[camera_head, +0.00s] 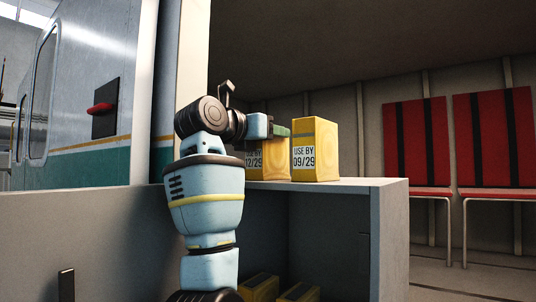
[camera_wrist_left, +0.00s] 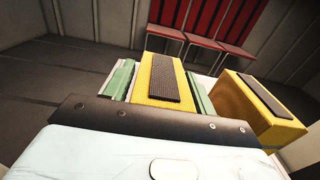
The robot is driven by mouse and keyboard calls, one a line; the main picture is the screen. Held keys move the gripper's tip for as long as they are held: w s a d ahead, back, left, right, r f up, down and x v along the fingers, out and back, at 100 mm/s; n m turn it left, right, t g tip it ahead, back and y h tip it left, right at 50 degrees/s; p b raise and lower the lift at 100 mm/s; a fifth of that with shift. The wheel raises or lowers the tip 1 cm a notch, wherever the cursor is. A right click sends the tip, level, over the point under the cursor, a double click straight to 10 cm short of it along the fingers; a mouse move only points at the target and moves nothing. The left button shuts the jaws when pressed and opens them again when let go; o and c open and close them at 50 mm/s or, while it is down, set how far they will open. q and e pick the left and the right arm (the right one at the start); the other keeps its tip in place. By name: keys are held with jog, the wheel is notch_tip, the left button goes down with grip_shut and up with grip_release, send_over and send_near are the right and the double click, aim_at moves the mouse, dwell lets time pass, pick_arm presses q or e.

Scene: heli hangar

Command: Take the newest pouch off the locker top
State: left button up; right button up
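Two yellow pouches stand upright side by side on the locker top (camera_head: 352,184). The left pouch (camera_head: 267,168) has a partly hidden label that seems to read USE BY 12/29. The right pouch (camera_head: 325,140) reads USE BY 09/29. My left gripper (camera_head: 281,131) is at the upper part of the 12/29 pouch. In the left wrist view, the green fingers of my left gripper (camera_wrist_left: 160,88) stand on either side of that pouch (camera_wrist_left: 146,76), with a narrow gap seen at the left finger. The 09/29 pouch (camera_wrist_left: 233,100) stands apart, right of the fingers. My right gripper is out of view.
Yellow items (camera_head: 299,291) lie in the open locker space below the top. Red seats (camera_head: 415,145) line the back wall at right. The locker top is free right of the pouches.

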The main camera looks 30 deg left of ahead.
pick_arm(q)
jog(key=shift+r, duration=0.1)
jog(key=c, duration=0.9)
jog(key=shift+s+r, duration=0.1)
jog(key=shift+r, duration=4.95)
